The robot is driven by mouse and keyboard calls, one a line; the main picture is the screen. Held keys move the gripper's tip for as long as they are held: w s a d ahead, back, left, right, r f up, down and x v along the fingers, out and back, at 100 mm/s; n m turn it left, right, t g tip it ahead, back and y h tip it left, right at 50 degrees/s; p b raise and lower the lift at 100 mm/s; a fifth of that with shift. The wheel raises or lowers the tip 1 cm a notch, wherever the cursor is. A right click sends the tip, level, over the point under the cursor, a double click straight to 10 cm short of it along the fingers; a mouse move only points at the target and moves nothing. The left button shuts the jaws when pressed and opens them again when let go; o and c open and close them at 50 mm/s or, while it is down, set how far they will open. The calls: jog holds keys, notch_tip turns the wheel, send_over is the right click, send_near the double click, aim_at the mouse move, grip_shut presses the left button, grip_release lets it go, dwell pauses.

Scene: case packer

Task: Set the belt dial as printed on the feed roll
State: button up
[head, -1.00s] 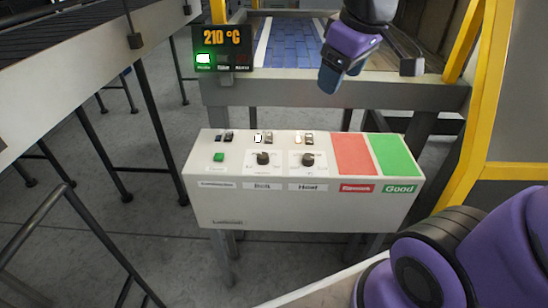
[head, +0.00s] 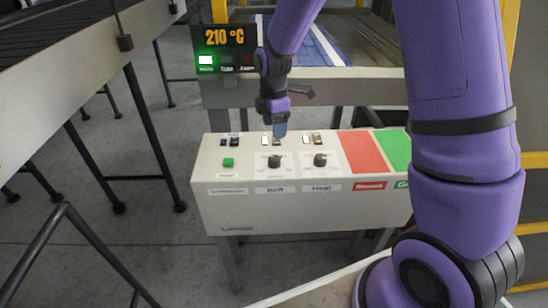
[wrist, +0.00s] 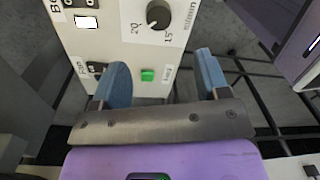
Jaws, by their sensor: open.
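The control box (head: 300,208) is white with two black dials on top. The left one is the belt dial (head: 274,161), above a label that is hard to read here. In the wrist view the belt dial (wrist: 158,14) has a pointer line and "20", "15" and "m/min" marks; its exact setting is unclear. My gripper (head: 280,130) hangs just above the back edge of the box, behind the belt dial. In the wrist view my gripper (wrist: 161,75) has its blue fingers apart with nothing between them. I cannot make out a feed roll or its print.
The second dial (head: 320,160) is to the right, then red (head: 363,153) and green (head: 395,148) pads. A green button (head: 228,162) is at left. A display (head: 224,48) reads 210 °C. A conveyor (head: 60,55) runs along the left.

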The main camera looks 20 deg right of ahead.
aim_at(274, 158)
notch_tip(274, 158, down, 12)
jog(key=shift+s, duration=0.1)
dwell(0.5)
jog(key=shift+a, duration=0.1)
jog(key=c, duration=0.9)
